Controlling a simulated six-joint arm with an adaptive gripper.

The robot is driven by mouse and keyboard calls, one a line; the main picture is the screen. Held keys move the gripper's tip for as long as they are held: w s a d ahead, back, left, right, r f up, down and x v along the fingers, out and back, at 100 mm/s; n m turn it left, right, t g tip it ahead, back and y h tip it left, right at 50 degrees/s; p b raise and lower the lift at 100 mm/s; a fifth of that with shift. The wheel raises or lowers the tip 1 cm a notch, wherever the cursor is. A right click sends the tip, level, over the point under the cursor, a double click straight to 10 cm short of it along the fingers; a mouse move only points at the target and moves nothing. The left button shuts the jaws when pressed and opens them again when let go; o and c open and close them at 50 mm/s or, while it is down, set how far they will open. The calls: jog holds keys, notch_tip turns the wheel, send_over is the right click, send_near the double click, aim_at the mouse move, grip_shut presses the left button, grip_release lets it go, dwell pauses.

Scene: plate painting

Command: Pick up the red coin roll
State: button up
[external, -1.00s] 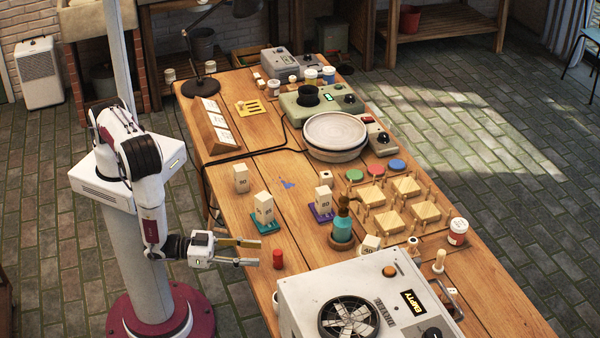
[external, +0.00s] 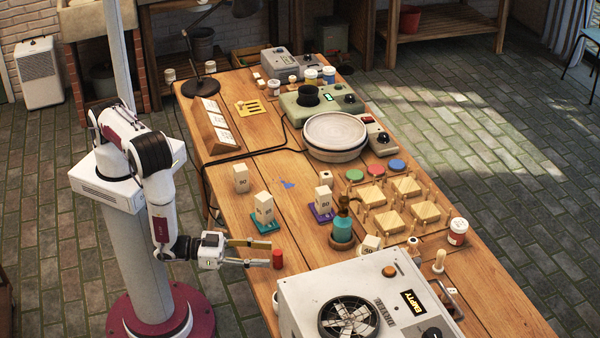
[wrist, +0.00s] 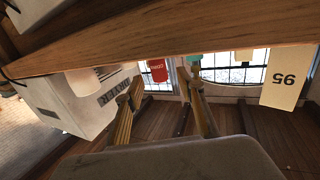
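The red coin roll (external: 277,259) stands upright near the left edge of the wooden table (external: 215,178). It also shows in the wrist view (wrist: 157,70), beyond the fingers. My gripper (external: 267,253) is open, its two long brass-coloured fingers apart and pointing right. Their tips are close to the left side of the roll, and I cannot tell whether they touch it. In the wrist view the roll appears in the gap between my spread gripper fingers (wrist: 166,84). Nothing is held.
The white dryer box (external: 300,290) with a fan stands just below and right of the roll. A numbered block on a teal base (external: 265,225) stands above it. The bare wood around the roll is narrow.

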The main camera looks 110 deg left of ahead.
aim_at(278, 255)
jog(key=shift+x, duration=2.45)
grip_shut()
